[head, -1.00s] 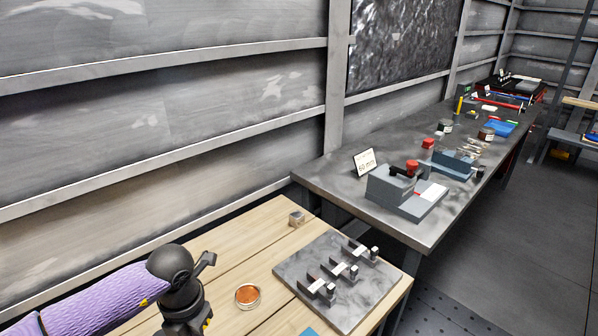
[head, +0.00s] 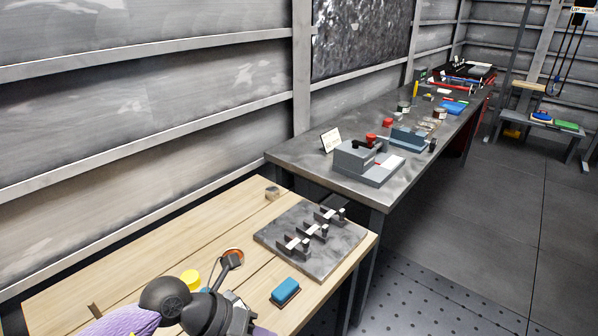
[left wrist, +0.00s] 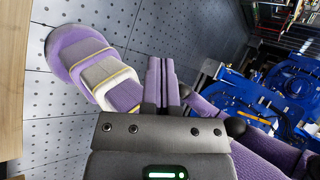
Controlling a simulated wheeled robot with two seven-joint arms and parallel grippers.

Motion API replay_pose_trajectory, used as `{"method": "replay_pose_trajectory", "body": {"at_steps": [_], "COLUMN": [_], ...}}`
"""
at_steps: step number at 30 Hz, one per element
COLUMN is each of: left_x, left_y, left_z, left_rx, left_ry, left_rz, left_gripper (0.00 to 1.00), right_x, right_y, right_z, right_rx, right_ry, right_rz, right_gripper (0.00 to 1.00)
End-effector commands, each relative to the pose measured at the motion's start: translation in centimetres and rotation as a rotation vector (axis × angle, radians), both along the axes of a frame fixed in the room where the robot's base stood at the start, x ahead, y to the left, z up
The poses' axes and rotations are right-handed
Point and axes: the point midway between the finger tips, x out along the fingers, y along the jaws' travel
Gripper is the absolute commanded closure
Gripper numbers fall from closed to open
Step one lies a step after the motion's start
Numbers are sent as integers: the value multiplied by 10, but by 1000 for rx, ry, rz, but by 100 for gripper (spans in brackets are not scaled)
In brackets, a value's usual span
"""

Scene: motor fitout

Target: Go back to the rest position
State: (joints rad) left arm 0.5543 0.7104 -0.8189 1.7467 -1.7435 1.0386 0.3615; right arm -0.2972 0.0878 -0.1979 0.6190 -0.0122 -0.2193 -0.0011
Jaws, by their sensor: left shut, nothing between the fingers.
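My right gripper is in neither view.
A grey bench (head: 300,161) stands behind.

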Motion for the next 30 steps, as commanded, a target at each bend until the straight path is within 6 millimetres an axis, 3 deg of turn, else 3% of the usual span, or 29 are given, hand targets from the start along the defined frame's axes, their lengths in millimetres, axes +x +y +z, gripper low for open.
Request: {"method": "replay_pose_trajectory", "body": {"at_steps": [3,6,8,10,11,13,15,17,21,27,28,30], "left_x": [-6,0,12,29,33,29,9,-13,-71,-158,-168,-160], "left_y": [-49,-70,-58,-16,6,49,77,90,100,91,89,89], "left_z": [39,96,128,139,133,100,61,33,-16,-49,-54,-94], "left_rx": [-361,-786,-1060,-1329,-1404,-1476,-1447,-1377,-1135,-691,-627,-612], "left_ry": [-19,-10,28,121,176,318,465,583,834,1158,1197,1183], "left_rz": [85,303,540,929,1112,1514,1848,2073,2446,2761,2787,2791], "left_gripper": [100,100,100,100,100,100,100,100,100,100,100,100], "right_x": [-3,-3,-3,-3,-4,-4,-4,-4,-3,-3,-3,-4], "right_y": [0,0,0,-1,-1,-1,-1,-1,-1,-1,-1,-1], "right_z": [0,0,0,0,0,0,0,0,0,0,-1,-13], "right_rx": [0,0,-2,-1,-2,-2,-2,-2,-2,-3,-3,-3], "right_ry": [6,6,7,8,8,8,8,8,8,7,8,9], "right_rz": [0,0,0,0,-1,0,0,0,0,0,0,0], "right_gripper": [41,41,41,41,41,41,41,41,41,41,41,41]}}
